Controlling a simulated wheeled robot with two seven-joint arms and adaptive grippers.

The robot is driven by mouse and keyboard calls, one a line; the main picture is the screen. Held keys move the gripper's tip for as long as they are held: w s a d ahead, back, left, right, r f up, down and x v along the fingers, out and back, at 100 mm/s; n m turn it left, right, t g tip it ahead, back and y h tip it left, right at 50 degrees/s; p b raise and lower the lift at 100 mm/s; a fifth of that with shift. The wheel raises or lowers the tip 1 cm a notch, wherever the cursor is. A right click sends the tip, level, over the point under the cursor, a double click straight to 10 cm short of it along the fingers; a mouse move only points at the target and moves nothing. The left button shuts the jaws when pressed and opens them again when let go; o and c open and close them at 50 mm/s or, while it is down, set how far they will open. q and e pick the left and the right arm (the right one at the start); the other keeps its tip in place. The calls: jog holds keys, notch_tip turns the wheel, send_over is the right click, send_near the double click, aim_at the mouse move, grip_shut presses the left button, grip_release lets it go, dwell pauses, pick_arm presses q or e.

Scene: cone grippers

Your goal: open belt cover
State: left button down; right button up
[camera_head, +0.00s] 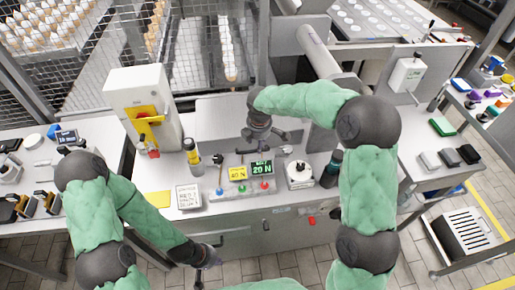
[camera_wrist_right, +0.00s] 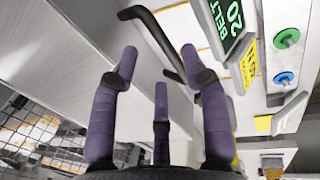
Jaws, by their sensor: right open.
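The belt cover looks to be the pale grey panel (camera_head: 222,112) on the machine behind the control strip; its right part is hidden by my right arm. My right gripper (camera_head: 266,134) is at the panel's front right. In the right wrist view its purple fingers (camera_wrist_right: 160,58) are spread open and empty. A bent black bar handle (camera_wrist_right: 152,28) lies just ahead of the fingertips, crossing the gap between them; I cannot tell whether they touch. My left gripper (camera_head: 207,256) hangs low in front of the counter, away from the cover; its finger opening is unclear.
A green "BELT 20 N" display (camera_head: 262,168) and a yellow display (camera_head: 237,173) stand near coloured buttons in front of the cover. A yellow-black bottle (camera_head: 191,151), a white sign (camera_head: 188,196) and a dark bottle (camera_head: 331,168) stand on the counter. A wire fence (camera_head: 170,50) is behind.

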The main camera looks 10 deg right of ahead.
jog(key=shift+w+f+b, duration=0.15)
jog(key=shift+f+b, duration=0.1)
jog(key=shift+f, duration=0.7)
jog(key=shift+w+f+b, duration=0.15)
jog(key=shift+f+b, duration=0.05)
jog(key=shift+f, duration=0.75)
grip_shut()
